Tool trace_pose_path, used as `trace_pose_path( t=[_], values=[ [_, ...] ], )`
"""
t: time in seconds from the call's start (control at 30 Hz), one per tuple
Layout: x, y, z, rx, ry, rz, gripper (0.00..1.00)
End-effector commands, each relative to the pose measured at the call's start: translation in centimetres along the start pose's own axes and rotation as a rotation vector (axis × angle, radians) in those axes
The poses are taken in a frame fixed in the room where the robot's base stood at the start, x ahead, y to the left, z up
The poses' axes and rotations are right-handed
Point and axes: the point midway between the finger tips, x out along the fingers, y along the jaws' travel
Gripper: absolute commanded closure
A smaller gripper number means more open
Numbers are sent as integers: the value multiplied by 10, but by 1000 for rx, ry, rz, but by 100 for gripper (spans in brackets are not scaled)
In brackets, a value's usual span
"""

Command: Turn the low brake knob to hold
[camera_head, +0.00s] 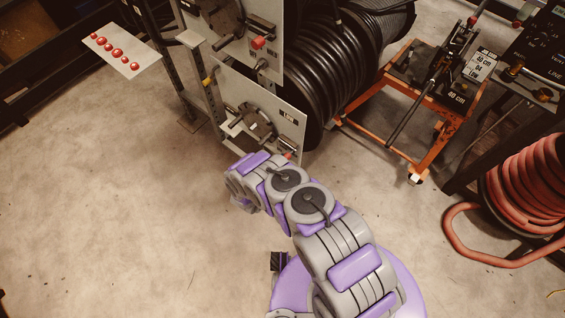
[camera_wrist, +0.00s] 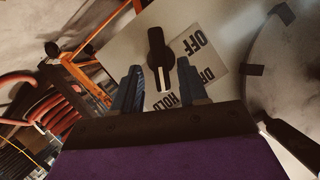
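In the wrist view, a black knob (camera_wrist: 157,52) with a white pointer line stands on a pale panel (camera_wrist: 215,15). The white line points down toward the partly covered HOLD label (camera_wrist: 172,103). The OFF label (camera_wrist: 192,43) is to the knob's right, with a partly hidden label starting "DR" (camera_wrist: 208,75) below it. My gripper (camera_wrist: 160,75) is open, with one finger on each side of the knob's lower end; contact cannot be told. In the head view my arm reaches the lower reel panel (camera_head: 225,85), and the fingers and knob are hidden.
The lower panel carries a round disc (camera_head: 256,122) and a red-tipped handle (camera_head: 287,155). A large black hose reel (camera_head: 340,65) is behind it. An orange cart (camera_head: 425,150) and red coiled hose (camera_head: 530,185) are at right. The floor at left is clear.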

Motion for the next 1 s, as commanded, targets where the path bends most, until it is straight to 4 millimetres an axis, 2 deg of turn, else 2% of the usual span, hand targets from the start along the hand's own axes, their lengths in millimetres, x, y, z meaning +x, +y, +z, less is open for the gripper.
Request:
trace_pose_path(
  t=[0.23,0.37,0.47,1.0],
  values=[
    [-1,-1,0,0,1,-2,57],
    [-10,-2,0,0,-1,-3,57],
    [-26,-3,-2,-2,0,-4,57],
    [-142,-2,0,0,-1,-3,57]
  ],
)
